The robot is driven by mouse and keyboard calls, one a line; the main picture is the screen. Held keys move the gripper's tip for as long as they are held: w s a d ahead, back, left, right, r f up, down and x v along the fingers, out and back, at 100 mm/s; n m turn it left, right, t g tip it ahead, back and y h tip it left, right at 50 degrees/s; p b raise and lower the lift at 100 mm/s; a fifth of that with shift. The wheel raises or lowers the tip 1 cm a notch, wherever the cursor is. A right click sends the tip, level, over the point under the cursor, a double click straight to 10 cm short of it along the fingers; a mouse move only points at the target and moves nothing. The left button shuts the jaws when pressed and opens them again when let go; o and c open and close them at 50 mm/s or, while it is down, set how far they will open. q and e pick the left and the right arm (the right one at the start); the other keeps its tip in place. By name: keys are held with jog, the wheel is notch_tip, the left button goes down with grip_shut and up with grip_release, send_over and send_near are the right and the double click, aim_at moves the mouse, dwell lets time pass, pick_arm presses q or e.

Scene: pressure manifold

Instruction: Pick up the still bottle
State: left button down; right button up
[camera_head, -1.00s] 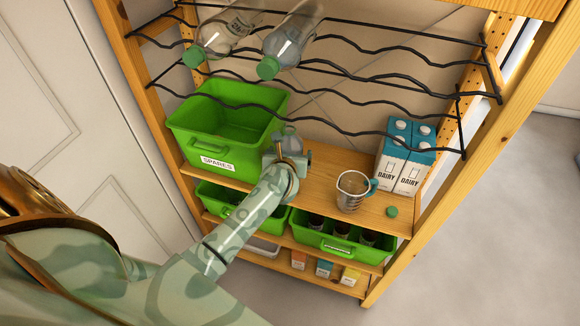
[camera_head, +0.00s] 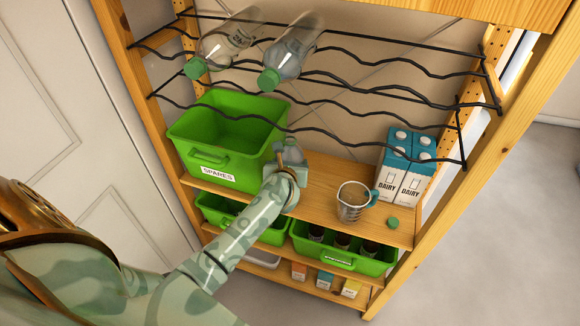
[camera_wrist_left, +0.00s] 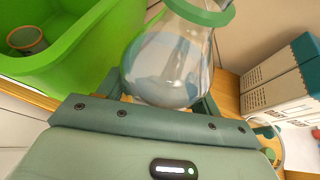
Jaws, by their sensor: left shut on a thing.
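My left gripper (camera_wrist_left: 165,100) is shut on a clear bottle (camera_wrist_left: 170,68) with a green ring at its top in the wrist view. In the head view this bottle (camera_head: 291,151) is mostly hidden behind my left gripper (camera_head: 288,168), beside the green spares bin. No label on it can be read. Two more clear bottles with green caps lie on the black wire rack, a left one (camera_head: 228,43) and a right one (camera_head: 291,55). The left one has a label, too small to read surely. My right gripper is out of view.
The green SPARES bin (camera_head: 184,152) stands left of my gripper on the wooden shelf (camera_head: 325,178). The wire rack (camera_head: 400,73) hangs above.

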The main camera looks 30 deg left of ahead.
pick_arm(q)
jog(key=shift+r, duration=0.25)
jog(key=shift+r+p, duration=0.3)
jog(key=shift+r, duration=0.35)
jog(key=shift+s+d+f, duration=0.1)
jog(key=shift+s+d, duration=0.1)
jog(key=shift+s, duration=0.3)
jog(key=s+d, duration=0.3)
jog(key=s, duration=0.4)
jog(key=s+d, duration=0.4)
jog(key=s, duration=0.4)
jog(key=shift+s, duration=0.15)
